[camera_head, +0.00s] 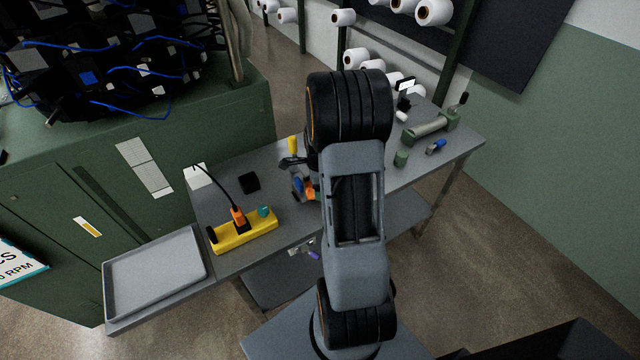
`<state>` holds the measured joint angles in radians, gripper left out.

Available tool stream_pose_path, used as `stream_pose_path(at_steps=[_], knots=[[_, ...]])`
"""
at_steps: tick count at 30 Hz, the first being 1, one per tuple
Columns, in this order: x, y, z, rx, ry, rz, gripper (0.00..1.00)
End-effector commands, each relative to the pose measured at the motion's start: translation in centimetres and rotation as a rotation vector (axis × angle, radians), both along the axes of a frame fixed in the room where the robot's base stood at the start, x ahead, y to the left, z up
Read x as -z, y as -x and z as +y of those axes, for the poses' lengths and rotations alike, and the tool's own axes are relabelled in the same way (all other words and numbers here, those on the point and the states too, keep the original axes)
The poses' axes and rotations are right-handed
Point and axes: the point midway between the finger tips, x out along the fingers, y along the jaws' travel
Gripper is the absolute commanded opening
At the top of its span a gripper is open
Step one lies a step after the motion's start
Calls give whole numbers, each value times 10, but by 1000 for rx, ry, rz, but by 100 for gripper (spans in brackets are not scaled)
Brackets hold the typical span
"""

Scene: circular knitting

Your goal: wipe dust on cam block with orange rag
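My arm rises through the middle of the view and hides much of the grey table (225,255). Small dark parts just left of the arm, over the table, may belong to my gripper, but its fingertips cannot be made out. A small orange patch (309,188) shows at the arm's left edge beside blue and grey parts; it may be the orange rag, though I cannot tell whether it is held. A small black block (249,183) lies flat on the table left of the arm and may be the cam block. Dust on it cannot be made out.
A yellow strip (245,235) with an orange plug and a teal piece sits at the table's front left. A grey tray (155,270) is left of it. The green machine (190,130) borders the left.

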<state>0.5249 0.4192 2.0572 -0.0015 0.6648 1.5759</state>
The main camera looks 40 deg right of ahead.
Motion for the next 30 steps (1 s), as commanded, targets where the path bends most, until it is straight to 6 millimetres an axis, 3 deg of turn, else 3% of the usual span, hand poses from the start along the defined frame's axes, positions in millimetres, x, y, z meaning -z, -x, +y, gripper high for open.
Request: stream_pose_path(at_steps=[3,4,7,30], knots=[[0,0,0,0,0,0,47],[0,0,0,0,0,0,74],[1,0,0,0,0,0,84],[-7,0,0,0,0,0,84]])
